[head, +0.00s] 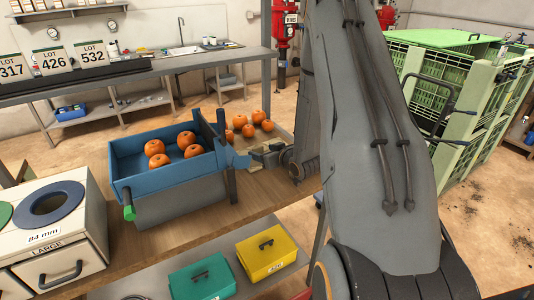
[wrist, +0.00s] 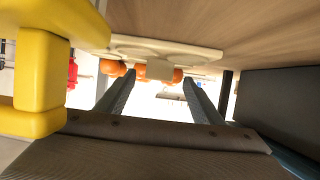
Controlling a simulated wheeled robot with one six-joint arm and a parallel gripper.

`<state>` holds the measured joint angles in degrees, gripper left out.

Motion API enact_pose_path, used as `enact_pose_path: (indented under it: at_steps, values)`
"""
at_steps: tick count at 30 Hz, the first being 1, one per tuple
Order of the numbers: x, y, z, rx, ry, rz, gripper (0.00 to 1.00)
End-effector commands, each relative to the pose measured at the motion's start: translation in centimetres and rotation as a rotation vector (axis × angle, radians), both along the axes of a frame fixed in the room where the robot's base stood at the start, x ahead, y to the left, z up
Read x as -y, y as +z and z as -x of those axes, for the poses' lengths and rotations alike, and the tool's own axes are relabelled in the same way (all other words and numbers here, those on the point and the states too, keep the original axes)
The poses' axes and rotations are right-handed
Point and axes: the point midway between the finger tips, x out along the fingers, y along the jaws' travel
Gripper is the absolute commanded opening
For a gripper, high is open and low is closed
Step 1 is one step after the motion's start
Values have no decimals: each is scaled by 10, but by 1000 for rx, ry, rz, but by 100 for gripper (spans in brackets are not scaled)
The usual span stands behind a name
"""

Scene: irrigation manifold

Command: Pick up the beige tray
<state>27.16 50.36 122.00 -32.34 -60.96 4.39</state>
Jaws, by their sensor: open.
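The beige tray shows in the wrist view (wrist: 185,50) as a flat pale plate against the wooden tabletop, with a block-like pale grip at its near edge. Orange pumpkins (wrist: 113,68) rest on it; this view looks upside down. My gripper (wrist: 158,88) is open, its two fingers apart on either side of the grip, with nothing visibly clamped. In the head view the tray (head: 281,134) lies on the bench beyond my gripper (head: 262,152), with several pumpkins (head: 248,131) on it. My arm hides its right side.
A blue sloped bin (head: 130,165) with pumpkins stands just left of my gripper. A yellow part (wrist: 40,85) is close at the wrist view's left. A box with round openings (head: 75,215) is at left. Teal (head: 200,278) and yellow (head: 267,254) boxes sit lower down.

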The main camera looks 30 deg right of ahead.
Motion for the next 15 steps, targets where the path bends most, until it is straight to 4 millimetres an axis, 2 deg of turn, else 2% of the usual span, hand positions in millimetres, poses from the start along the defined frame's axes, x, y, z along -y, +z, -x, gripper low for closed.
enact_pose_path:
  at_steps: [9, 15]
  values:
    - [-1, -17, -41, -1, -1, 0, 61]
    - [-1, -21, -49, 1, -4, -1, 61]
